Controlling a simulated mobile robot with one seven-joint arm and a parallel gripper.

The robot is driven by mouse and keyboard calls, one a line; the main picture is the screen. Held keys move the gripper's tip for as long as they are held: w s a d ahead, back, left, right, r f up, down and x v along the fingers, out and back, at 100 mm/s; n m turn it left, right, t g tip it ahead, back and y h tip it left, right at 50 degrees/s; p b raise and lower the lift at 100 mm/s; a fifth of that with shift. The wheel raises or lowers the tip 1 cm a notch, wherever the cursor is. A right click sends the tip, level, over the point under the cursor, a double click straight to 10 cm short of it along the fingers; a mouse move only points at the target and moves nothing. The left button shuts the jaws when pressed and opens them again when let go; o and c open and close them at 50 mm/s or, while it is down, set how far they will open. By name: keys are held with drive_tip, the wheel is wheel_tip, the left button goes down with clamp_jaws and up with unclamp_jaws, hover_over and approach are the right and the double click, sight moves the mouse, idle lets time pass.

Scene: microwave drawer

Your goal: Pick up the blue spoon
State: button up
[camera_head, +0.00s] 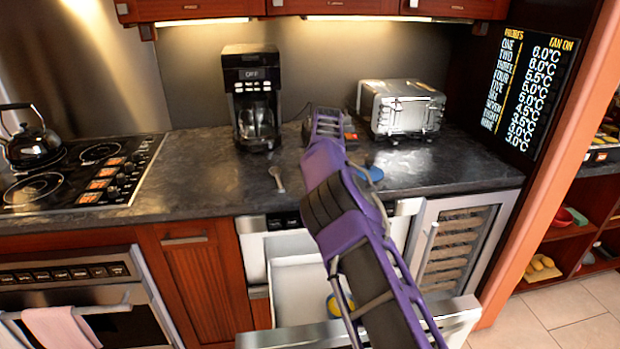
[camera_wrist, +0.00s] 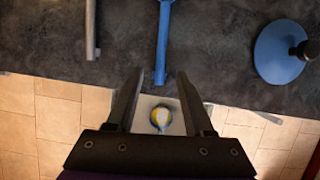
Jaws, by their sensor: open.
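The blue spoon (camera_wrist: 163,42) lies on the dark counter in the wrist view, its handle pointing down the picture toward my gripper. Its far end is cut off by the top edge. My gripper (camera_wrist: 160,78) is open, and the handle's near end shows between its fingertips. I cannot tell how far above the counter the fingers are, and nothing is held. In the head view my purple arm reaches over the counter and hides the spoon.
A grey metal utensil (camera_wrist: 91,28) lies left of the spoon, and a blue lid (camera_wrist: 284,52) with a black knob lies right. A coffee maker (camera_head: 254,97) and toaster (camera_head: 401,108) stand behind. An open drawer (camera_head: 296,280) below holds a yellow-and-blue ball (camera_wrist: 160,118).

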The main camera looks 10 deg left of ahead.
drive_tip(key=shift+x, duration=1.4)
clamp_jaws()
